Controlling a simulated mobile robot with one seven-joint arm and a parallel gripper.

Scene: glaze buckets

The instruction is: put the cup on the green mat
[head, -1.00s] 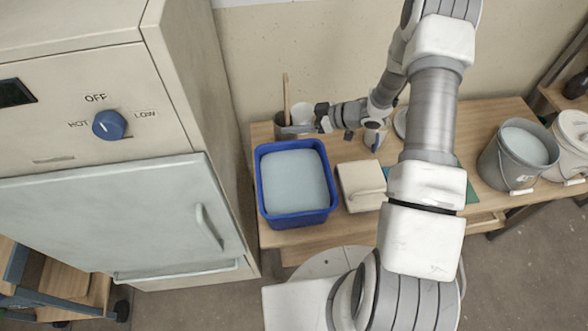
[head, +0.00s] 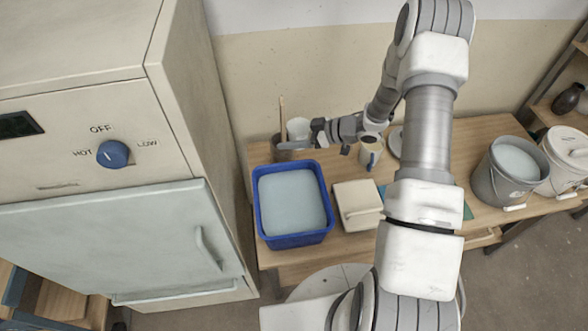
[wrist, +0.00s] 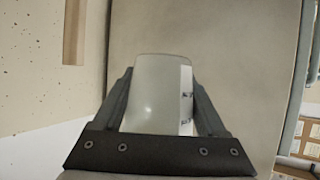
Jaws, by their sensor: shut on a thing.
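My gripper (head: 294,144) is at the back left of the table, behind the blue bin. In the wrist view my gripper (wrist: 160,100) is shut on a pale, smooth cup (wrist: 150,95) with a white strip of dark lettering on its right side. In the head view the white cup (head: 298,127) shows just behind the fingers, partly hidden by them. Whether it touches the table is not clear. The green mat (head: 468,209) lies to the right on the table, mostly hidden behind my arm; only its right edge shows.
The blue bin (head: 263,222) of pale liquid and a cream box (head: 357,205) stand in front. A container with a stick (head: 282,117) is close to my gripper. A mug (head: 371,153) with a blue mark stands right of it. A grey bucket (head: 490,185) stands far right.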

